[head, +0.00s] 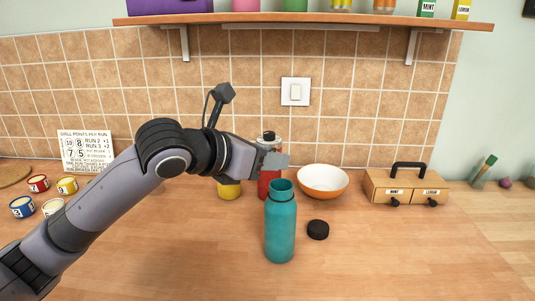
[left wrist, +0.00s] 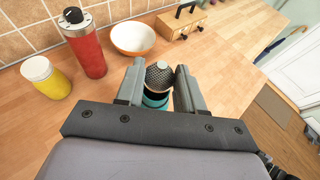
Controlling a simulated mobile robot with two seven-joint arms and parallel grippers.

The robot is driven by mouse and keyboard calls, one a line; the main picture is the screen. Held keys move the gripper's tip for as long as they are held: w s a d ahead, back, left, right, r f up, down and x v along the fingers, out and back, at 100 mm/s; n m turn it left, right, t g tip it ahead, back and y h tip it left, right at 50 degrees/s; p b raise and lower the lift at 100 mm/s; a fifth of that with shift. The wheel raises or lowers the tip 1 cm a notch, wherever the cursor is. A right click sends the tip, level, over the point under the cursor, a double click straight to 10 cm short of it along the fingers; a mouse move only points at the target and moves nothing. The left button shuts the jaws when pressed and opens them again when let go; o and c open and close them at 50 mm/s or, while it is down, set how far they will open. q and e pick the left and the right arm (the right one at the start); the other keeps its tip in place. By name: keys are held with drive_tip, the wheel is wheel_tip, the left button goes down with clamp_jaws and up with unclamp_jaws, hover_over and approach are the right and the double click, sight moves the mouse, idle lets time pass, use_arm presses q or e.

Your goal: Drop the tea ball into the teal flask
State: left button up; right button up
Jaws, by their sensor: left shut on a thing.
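The teal flask (head: 281,228) stands upright and open on the wooden counter in the head view. My left gripper (head: 274,161) is just above its mouth. In the left wrist view, the gripper (left wrist: 160,85) is shut on the tea ball (left wrist: 159,75), a dark mesh ball with a pale cap. The flask's teal rim (left wrist: 155,101) shows just below the ball, largely hidden by it and the fingers. I cannot make out the tea ball in the head view. My right gripper is not in view.
A black lid (head: 318,230) lies right of the flask. Behind stand a red bottle (head: 269,185), a yellow jar (head: 229,190) and an orange-and-white bowl (head: 323,183). A wooden drawer box (head: 406,187) is at right, small tins (head: 67,185) at left. The front right counter is clear.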

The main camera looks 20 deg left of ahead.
use_arm(q)
drive_tip(key=o, duration=1.1)
drive_tip(key=v, duration=0.7)
drive_tip(key=shift+b, duration=0.45)
drive_tip(key=shift+s, duration=0.15)
